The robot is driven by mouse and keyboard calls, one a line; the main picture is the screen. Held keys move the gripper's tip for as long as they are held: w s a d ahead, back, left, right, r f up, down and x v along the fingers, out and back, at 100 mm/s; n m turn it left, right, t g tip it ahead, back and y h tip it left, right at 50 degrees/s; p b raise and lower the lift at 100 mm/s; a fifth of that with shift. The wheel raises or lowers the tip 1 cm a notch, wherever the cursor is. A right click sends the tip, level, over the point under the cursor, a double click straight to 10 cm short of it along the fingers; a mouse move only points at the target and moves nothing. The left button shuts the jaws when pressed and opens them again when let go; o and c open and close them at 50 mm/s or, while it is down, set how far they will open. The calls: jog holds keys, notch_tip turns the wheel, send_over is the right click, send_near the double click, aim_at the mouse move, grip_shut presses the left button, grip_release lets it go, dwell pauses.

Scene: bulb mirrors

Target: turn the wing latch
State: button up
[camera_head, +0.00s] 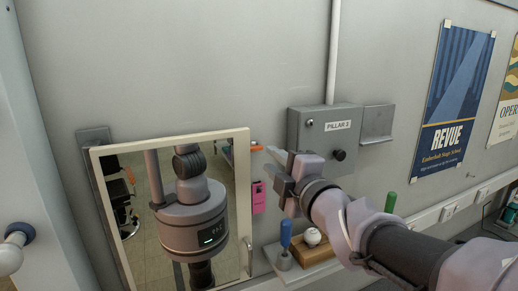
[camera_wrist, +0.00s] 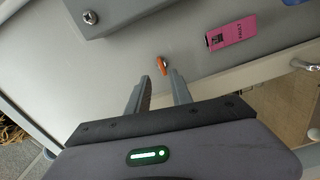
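The wing latch, a small orange piece (camera_head: 256,147) on the wall, shows by the upper right corner of the framed mirror (camera_head: 243,190). In the wrist view the orange latch (camera_wrist: 162,64) lies just beyond my fingertips, roughly in line with the gap between them. My gripper (camera_head: 281,169) is in front of the wall, right of the mirror and below the latch in the head view. In the wrist view my gripper (camera_wrist: 157,82) has its two fingers apart with nothing between them. The fingertips look short of the latch, not touching it.
A grey box (camera_head: 300,128) labelled PILLAR 2 juts from the wall beside the latch. A pink tag (camera_head: 258,197) hangs below the latch. A ledge (camera_head: 262,267) below holds a blue-handled tool (camera_head: 285,236) and a wooden block (camera_head: 316,251).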

aim_at(256, 150)
jog(key=x, duration=0.4)
jog(key=shift+w+a+f, duration=0.1)
jog(key=shift+a+f, duration=0.1)
jog(key=shift+a, duration=0.05)
jog(key=shift+w+a+r+p, duration=0.2)
jog(key=shift+w+p, duration=0.45)
jog(key=shift+p, duration=0.1)
jog(key=shift+w+a+f, duration=0.25)
jog(key=shift+w, duration=0.2)
jog(key=shift+b, duration=0.45)
jog(key=shift+w, duration=0.15)
grip_shut()
